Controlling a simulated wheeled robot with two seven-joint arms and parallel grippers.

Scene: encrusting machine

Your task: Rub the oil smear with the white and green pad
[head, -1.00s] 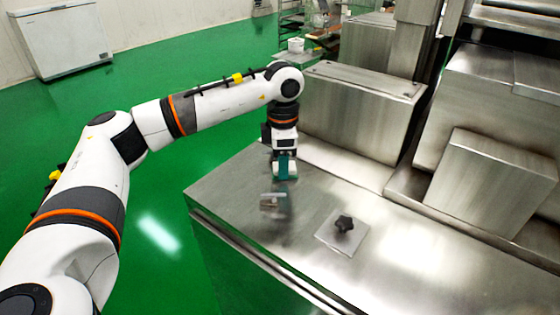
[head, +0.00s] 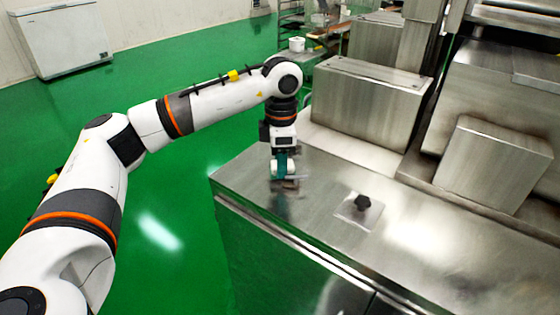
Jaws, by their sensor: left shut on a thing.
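My left gripper (head: 284,160) points straight down over the near left part of the steel machine top (head: 325,178). It is shut on the white and green pad (head: 279,169), seen as a small teal and white block at its fingertips. Just below the pad, a dull grey-brown patch (head: 287,184) shows on the steel. It may be the oil smear or partly a reflection. The pad overlaps its far edge in the picture; I cannot tell whether they touch. My right gripper is not in view.
Steel boxes (head: 365,100) rise behind the top. The top's left edge is close to the gripper, with green floor (head: 175,195) beyond. A white chest freezer (head: 65,42) stands far off.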

